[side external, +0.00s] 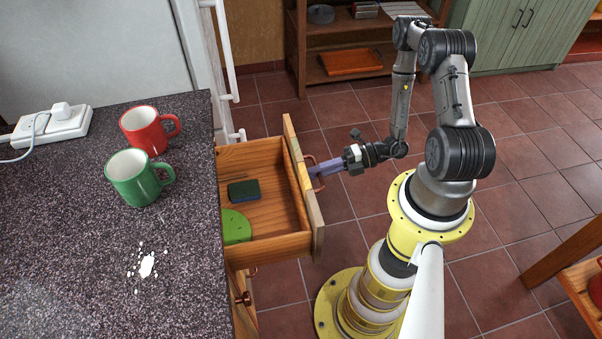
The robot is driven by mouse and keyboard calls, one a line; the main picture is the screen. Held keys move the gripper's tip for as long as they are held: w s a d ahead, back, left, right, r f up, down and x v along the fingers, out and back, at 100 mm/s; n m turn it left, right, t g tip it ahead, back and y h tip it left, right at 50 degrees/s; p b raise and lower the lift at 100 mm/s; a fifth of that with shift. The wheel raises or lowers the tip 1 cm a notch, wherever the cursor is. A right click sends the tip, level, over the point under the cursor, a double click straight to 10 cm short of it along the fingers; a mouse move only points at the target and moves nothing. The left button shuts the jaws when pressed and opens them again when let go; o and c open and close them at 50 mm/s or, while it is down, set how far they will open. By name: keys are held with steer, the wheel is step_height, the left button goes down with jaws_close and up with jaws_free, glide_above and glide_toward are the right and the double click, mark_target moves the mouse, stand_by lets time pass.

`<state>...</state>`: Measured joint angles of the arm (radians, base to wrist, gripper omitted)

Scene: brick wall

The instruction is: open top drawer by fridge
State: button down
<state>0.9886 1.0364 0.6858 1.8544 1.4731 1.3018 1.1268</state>
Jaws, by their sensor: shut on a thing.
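The wooden top drawer (265,200) is pulled well out from under the dark speckled counter (75,240). A dark green sponge (244,191) and a bright green round-edged thing (236,227) lie inside it. My gripper (316,172) is at the outside of the drawer front (302,190), shut on the copper-coloured drawer handle (327,164). My gripper's fingers hide part of the handle. The white fridge (100,50), with a long white handle (226,45), stands behind the counter.
A red mug (150,130), a green mug (138,178), a power strip (52,127) and a white spill (147,266) are on the counter. A wooden shelf (300,60) stands behind.

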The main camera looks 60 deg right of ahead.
steer(key=shift+s+d, duration=0.45)
steer(key=shift+d, duration=0.05)
steer(key=c, duration=0.9)
jaws_free()
